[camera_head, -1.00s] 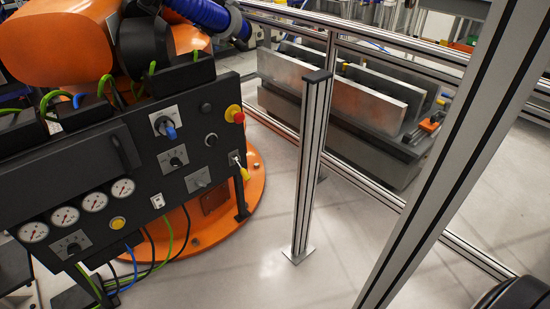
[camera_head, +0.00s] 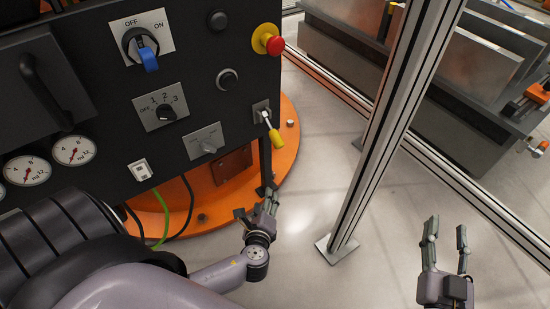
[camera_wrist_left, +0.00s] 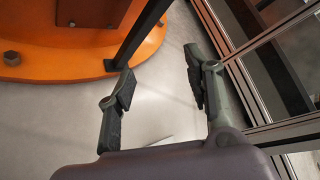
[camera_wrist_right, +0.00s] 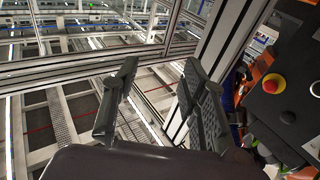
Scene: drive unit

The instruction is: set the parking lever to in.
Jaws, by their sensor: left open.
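A lever with a yellow grip (camera_head: 275,137) and a bright metal shaft sticks out of a small plate at the right edge of the black control panel (camera_head: 90,98). It slants down and to the right. Its markings are too small to read. My left gripper (camera_head: 264,204) is below this lever, near the panel's leg, open and apart from it. The left wrist view shows its two fingers (camera_wrist_left: 158,90) spread, with only floor between them. My right gripper (camera_head: 446,238) is open and empty at the lower right, well away from the panel.
A red stop button (camera_head: 275,46) on a yellow base sits above the lever. A blue rotary switch (camera_head: 148,58), a 1-2-3 selector (camera_head: 165,113) and a small grey switch (camera_head: 208,148) are to the left. A metal post (camera_head: 385,135) stands on the right, with clear floor between.

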